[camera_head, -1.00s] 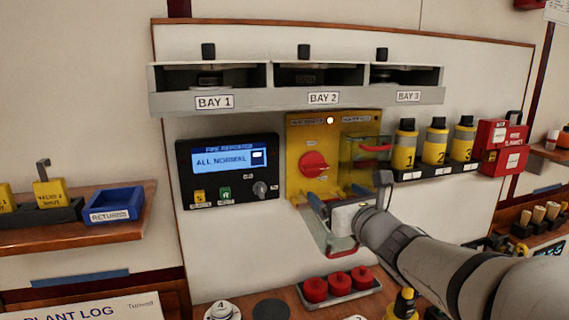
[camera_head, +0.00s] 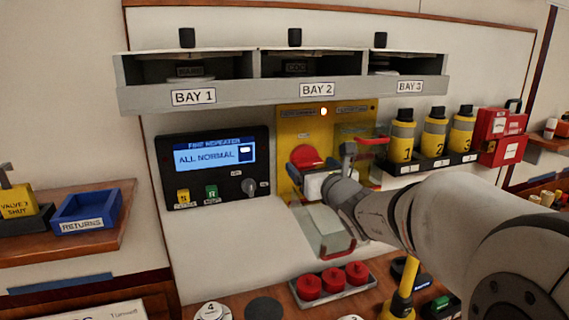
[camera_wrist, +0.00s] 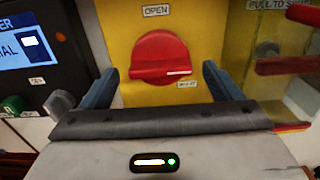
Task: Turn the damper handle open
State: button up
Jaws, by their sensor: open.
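The damper handle (camera_wrist: 163,58) is a round red knob with a raised grip on a yellow panel. Its white line lies nearly level and points right, just above a label at the lower right. An OPEN label (camera_wrist: 156,11) sits above it. In the head view the red knob (camera_head: 306,156) shows above my gripper (camera_head: 314,185), which hides its lower part. In the wrist view my gripper (camera_wrist: 160,75) is open, its two blue fingers spread to the left and right of the knob and a little below its middle. Contact cannot be told.
A clear cover with a red edge (camera_head: 371,148) sticks out right of the knob. Another lowered clear flap (camera_head: 325,232) hangs below the panel. The fire repeater (camera_head: 213,165) reads ALL NORMAL at left. The BAY shelf (camera_head: 250,97) overhangs above; numbered yellow bottles (camera_head: 435,138) stand right.

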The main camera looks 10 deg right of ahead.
jog(key=shift+w, duration=0.4)
jog(key=shift+c, duration=0.2)
jog(key=c, duration=0.9)
jog(key=shift+a, duration=0.15)
jog(key=shift+c, duration=0.3)
